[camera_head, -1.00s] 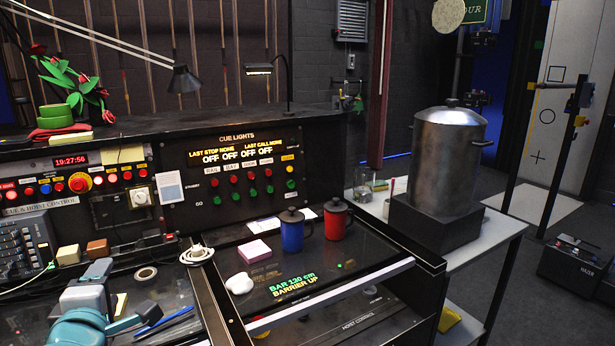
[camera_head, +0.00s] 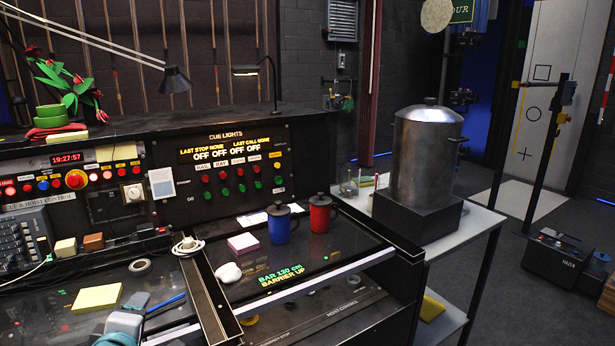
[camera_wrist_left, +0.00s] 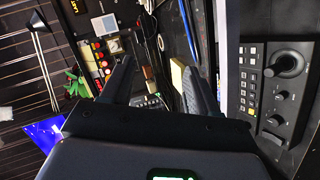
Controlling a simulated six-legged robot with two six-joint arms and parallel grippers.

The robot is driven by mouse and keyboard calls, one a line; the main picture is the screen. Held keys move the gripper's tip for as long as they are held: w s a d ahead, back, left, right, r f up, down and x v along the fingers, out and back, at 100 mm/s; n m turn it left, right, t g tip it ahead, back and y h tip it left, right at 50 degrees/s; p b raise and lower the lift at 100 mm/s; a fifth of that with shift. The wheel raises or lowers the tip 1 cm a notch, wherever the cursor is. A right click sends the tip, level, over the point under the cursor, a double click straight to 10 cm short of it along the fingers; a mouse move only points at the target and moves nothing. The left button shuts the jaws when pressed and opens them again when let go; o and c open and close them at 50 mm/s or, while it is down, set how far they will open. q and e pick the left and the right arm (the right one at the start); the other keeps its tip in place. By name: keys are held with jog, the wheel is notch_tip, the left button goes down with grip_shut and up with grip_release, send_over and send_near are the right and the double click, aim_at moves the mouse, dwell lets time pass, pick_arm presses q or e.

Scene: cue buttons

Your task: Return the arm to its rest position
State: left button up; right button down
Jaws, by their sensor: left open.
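My left arm shows only as a teal and grey part (camera_head: 122,326) at the bottom left edge of the head view, low over the desk. In the left wrist view my left gripper (camera_wrist_left: 157,68) is open, its two dark fingers apart with nothing held between them. The cue lights panel (camera_head: 222,170), with rows of red and green buttons, stands upright behind the desk, apart from the arm. My right gripper is in neither view.
A yellow note pad (camera_head: 97,298) and a blue pen (camera_head: 166,303) lie near my arm. A blue mug (camera_head: 279,225) and a red mug (camera_head: 320,214) stand on the desk. A large metal pot (camera_head: 425,160) stands on the right side table.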

pick_arm(q)
jog(key=s+d+f+m+g+h+p, duration=0.1)
jog(key=s+d+f+m+g+h, duration=0.15)
jog(key=f, duration=0.45)
jog(key=s+d+f+m+g+h, duration=0.1)
jog(key=d+f+m, duration=0.25)
jog(key=f, duration=0.35)
jog(key=s+d+f+m+g+h+p, duration=0.1)
jog(key=d+f+m+g, duration=0.15)
jog(key=f, duration=0.45)
jog(key=s+d+f+m+g+h, duration=0.1)
jog(key=s+d+f+m+g, duration=0.1)
jog(key=s, duration=0.4)
jog(key=s+d+f+m+g+h+p, duration=0.1)
jog(key=s+d+f+m+g, duration=0.1)
jog(key=s+d+f, duration=0.3)
jog(key=s+d+f+m+g+h+p, duration=0.1)
jog(key=s+d+f+m+g, duration=0.2)
jog(key=s+f, duration=0.4)
jog(key=shift+s+d+h, duration=0.25)
jog(key=shift+s+h, duration=0.1)
jog(key=shift+s, duration=0.8)
